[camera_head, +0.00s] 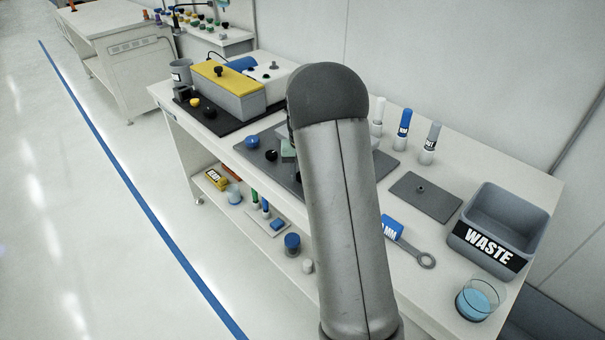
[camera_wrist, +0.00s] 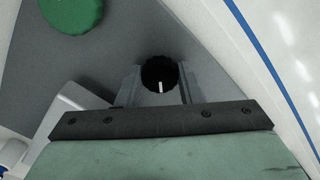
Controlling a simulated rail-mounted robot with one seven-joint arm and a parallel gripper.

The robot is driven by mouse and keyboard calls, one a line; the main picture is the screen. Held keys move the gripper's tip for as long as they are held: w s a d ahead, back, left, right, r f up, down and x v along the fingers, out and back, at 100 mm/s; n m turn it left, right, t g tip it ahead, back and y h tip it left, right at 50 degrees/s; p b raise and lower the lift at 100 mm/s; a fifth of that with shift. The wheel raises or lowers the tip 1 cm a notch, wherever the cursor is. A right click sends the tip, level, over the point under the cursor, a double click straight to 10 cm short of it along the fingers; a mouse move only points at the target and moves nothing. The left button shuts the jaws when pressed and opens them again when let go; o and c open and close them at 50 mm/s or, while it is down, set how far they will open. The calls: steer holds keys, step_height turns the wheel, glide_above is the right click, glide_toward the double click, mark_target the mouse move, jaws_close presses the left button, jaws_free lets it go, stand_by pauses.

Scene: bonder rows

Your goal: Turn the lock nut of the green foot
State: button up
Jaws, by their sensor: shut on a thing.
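In the wrist view, a round green knob (camera_wrist: 73,12) with a ridged rim lies at the top left, cut off by the frame edge. A black round knob (camera_wrist: 160,72) with a white mark sits between the two grey fingers of my gripper (camera_wrist: 158,82). My gripper is shut on this black knob. I cannot tell from the view whether the black knob is the lock nut of the green foot. In the head view my arm hides the fingers and the green knob.
A grey mat (camera_head: 385,165) on the bench holds a blue knob (camera_head: 252,141) and another black knob (camera_head: 271,155). A yellow-topped machine (camera_head: 228,78) stands behind to the left.

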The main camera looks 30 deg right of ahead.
steer(key=m, duration=0.4)
steer(key=shift+r+m, duration=0.1)
steer(key=shift+m, duration=0.2)
steer(key=m, duration=0.4)
steer(key=shift+m, duration=0.3)
steer(key=o, duration=1)
steer(key=shift+c, duration=0.2)
step_height(320, 180, up, 17)
steer(key=shift+r, duration=0.2)
